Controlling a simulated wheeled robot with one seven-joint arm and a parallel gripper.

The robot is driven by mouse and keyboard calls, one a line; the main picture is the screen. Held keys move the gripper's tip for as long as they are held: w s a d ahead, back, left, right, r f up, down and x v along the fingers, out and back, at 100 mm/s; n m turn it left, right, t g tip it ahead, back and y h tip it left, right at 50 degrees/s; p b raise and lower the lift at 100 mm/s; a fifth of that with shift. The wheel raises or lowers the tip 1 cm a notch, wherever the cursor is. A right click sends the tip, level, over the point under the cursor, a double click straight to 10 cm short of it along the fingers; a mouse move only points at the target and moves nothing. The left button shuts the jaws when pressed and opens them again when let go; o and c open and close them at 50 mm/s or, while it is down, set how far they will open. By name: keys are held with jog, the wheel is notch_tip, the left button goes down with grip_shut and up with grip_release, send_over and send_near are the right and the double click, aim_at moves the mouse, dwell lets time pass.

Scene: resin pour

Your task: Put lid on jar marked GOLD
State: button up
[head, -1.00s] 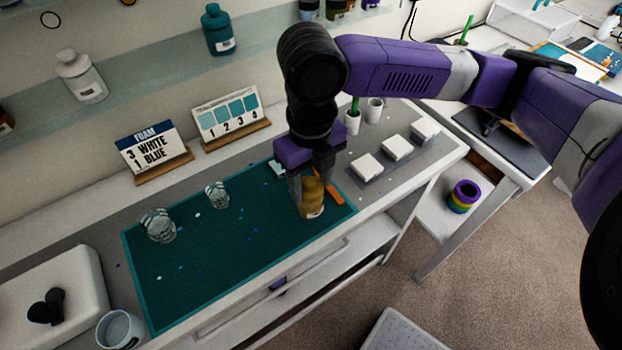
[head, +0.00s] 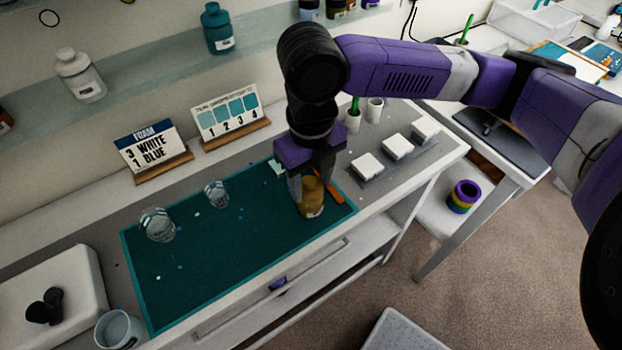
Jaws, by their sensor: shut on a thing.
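A gold-brown jar (head: 311,203) stands upright near the right end of the teal mat (head: 235,243). It has a pale label low on its front, too small to read. My gripper (head: 311,186) points down over the jar, with a finger at each side of its top. It is shut on a gold-coloured piece at the top, which looks like the lid. The fingers and wrist partly hide this piece, and I cannot tell whether it is seated on the rim.
An orange tool (head: 333,189) lies right beside the jar. Two clear cups (head: 157,225) (head: 216,194) stand on the mat's left half. White blocks (head: 367,166) line the right; sign cards (head: 150,150) stand behind. The mat's middle is mostly clear.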

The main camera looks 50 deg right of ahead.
dwell(0.4)
jog(key=o, duration=1.9)
jog(key=shift+r, duration=0.15)
jog(key=shift+r+p, duration=2.65)
jog(key=shift+r, duration=0.75)
grip_shut()
jog(key=shift+f+b, duration=2.3)
jog(key=shift+f, duration=0.35)
